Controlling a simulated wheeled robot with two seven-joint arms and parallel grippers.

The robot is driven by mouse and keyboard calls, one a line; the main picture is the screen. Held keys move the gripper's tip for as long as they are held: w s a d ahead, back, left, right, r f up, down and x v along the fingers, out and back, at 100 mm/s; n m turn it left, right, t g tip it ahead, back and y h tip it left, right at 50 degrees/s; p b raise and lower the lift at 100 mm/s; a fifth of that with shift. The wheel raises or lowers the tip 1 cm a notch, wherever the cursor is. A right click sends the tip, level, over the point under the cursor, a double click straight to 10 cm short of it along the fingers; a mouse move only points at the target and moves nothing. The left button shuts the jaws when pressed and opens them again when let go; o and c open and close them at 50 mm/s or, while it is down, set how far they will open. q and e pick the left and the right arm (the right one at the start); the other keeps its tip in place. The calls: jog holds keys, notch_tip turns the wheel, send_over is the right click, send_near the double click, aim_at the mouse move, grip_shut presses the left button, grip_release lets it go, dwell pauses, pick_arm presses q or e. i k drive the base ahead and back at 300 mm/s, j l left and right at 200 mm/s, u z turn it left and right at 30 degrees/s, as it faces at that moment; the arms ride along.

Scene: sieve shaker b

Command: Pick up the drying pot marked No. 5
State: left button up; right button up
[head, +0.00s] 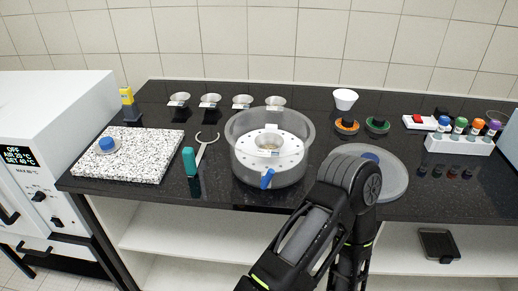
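Several small metal pots with pale label tags stand in a row along the back of the black worktop: a far left pot (179,101), a second pot (210,101), a third pot (242,102) and a right-hand pot (275,102). The tags are too small to read, so I cannot tell which is No. 5. One of my arms reaches up from the bottom and bends over the front of the worktop, right of centre. Its gripper is not visible, and no other gripper shows.
A clear round vessel (240,160) with a white holed disc stands at centre. A round translucent lid (394,183) lies behind my arm. A green-handled tool (190,162), a speckled slab (155,165), a white cup (345,97) and a bottle rack (458,144) are around it.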

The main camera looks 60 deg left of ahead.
aim_at(269, 145)
jog(key=u, duration=0.5)
jog(key=l+u, duration=0.15)
jog(key=u, duration=0.3)
jog(key=i+u, duration=0.1)
jog(key=u, duration=0.4)
jog(key=l+u, duration=0.15)
jog(key=u, duration=0.35)
